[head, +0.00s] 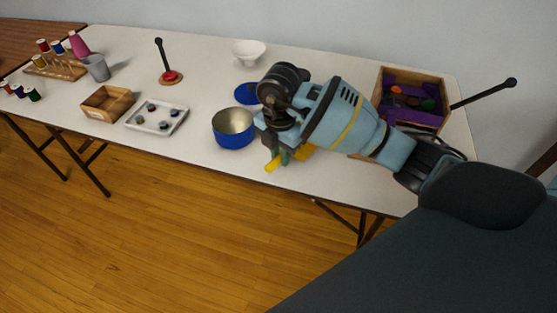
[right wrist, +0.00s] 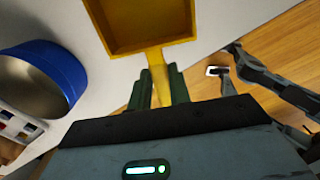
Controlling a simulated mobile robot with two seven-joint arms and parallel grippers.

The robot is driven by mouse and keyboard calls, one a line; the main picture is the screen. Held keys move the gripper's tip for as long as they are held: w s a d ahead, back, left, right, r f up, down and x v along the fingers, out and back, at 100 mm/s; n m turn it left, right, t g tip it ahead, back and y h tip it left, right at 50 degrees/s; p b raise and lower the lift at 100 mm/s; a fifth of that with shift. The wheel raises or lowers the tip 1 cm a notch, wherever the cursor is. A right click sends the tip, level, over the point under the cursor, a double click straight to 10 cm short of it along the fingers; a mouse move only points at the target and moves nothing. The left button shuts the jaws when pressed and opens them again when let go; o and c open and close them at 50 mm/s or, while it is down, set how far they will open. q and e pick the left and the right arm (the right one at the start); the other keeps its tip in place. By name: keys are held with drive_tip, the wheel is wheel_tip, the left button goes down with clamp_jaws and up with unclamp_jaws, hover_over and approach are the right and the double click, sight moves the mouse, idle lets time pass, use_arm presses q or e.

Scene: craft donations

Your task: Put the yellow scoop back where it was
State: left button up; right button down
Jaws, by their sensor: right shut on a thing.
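The yellow scoop (head: 272,165) is in my right gripper (head: 285,156), at the table's front edge in the head view. In the right wrist view the scoop (right wrist: 150,25) shows its square, open pan pointing away. Its handle (right wrist: 158,72) lies between the two green fingers of the right gripper (right wrist: 160,90), which are shut on it. In the head view my gripper and arm hide part of the scoop. Whether it touches the table I cannot tell. My left gripper does not show clearly in either view.
A blue bowl (head: 234,139) stands just left of my right gripper, with a blue disc (head: 247,104) behind it. A grey tray (head: 137,127), wooden box (head: 92,116) and thread rack (head: 75,73) lie farther left. A wooden crate (head: 418,72) stands behind my arm. A white bowl (head: 247,64) is at the back.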

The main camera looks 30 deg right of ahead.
drive_tip(key=shift+w, duration=0.4)
drive_tip(key=shift+f, duration=1.75)
drive_tip(key=c, duration=1.3)
unclamp_jaws()
drive_tip(key=shift+f, duration=0.1)
wheel_tip(320, 180, up, 12)
drive_tip(key=shift+a+f+p, duration=0.1)
drive_tip(key=shift+f+p, duration=0.15)
drive_tip(key=shift+p, duration=0.4)
drive_tip(key=shift+r, duration=0.25)
drive_tip(key=shift+s+r, duration=0.1)
drive_tip(key=shift+r, duration=0.05)
